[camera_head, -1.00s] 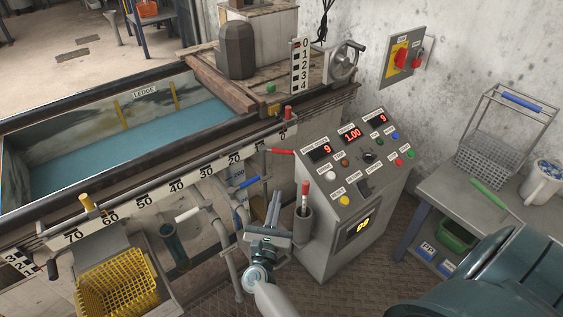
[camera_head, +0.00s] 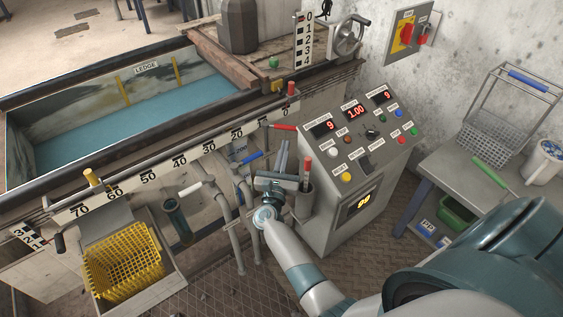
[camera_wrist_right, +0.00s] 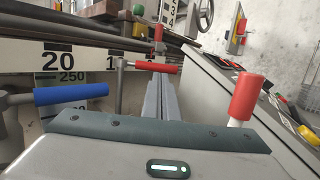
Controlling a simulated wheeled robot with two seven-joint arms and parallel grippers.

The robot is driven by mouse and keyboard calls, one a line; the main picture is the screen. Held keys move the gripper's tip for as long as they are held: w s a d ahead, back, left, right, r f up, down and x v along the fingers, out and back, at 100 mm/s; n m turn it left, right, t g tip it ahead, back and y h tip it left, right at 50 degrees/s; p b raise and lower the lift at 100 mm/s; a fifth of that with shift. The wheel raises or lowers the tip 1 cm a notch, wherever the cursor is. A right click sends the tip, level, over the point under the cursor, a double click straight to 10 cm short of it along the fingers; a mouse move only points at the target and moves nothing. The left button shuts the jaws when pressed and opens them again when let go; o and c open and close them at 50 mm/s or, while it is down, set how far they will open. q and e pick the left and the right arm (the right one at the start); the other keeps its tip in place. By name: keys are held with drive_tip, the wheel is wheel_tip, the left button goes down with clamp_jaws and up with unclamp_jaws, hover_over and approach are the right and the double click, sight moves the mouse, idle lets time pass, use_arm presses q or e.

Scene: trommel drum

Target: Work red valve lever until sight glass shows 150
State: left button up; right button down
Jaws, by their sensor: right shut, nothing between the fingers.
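The red valve lever (camera_head: 285,127) points right from its post below the tank's front rail. It also shows in the right wrist view (camera_wrist_right: 154,67). My right gripper (camera_head: 284,145) is shut and empty. Its fingertips (camera_wrist_right: 160,84) are just below the red grip in the wrist view; I cannot tell whether they touch it. A scale card (camera_wrist_right: 73,76) marked 250 stands behind the blue lever (camera_wrist_right: 70,93) and is partly hidden by it. I take it for the sight glass scale; its level is not readable. My left gripper is not in view.
The console (camera_head: 345,215) stands close right of my gripper, with a red-topped handle (camera_head: 307,165) in a holder on its side. The blue lever (camera_head: 252,157) and white lever (camera_head: 190,189) are to the left. A yellow basket (camera_head: 125,270) is at lower left.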

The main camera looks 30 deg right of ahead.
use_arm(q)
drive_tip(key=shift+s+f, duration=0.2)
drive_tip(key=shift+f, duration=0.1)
use_arm(e)
drive_tip(key=x, duration=0.4)
drive_tip(key=shift+w+d, duration=0.1)
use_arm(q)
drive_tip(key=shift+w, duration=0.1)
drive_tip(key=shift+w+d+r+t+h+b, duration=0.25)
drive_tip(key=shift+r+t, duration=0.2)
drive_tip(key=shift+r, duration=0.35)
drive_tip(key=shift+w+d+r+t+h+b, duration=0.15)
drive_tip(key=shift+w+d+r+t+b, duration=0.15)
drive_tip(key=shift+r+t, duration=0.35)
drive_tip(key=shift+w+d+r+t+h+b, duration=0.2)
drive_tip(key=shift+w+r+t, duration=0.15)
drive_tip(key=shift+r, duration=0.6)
use_arm(e)
drive_tip(key=shift+x, duration=1)
drive_tip(key=shift+d, duration=0.15)
drive_tip(key=shift+s+f, duration=0.1)
drive_tip(key=shift+s, duration=0.1)
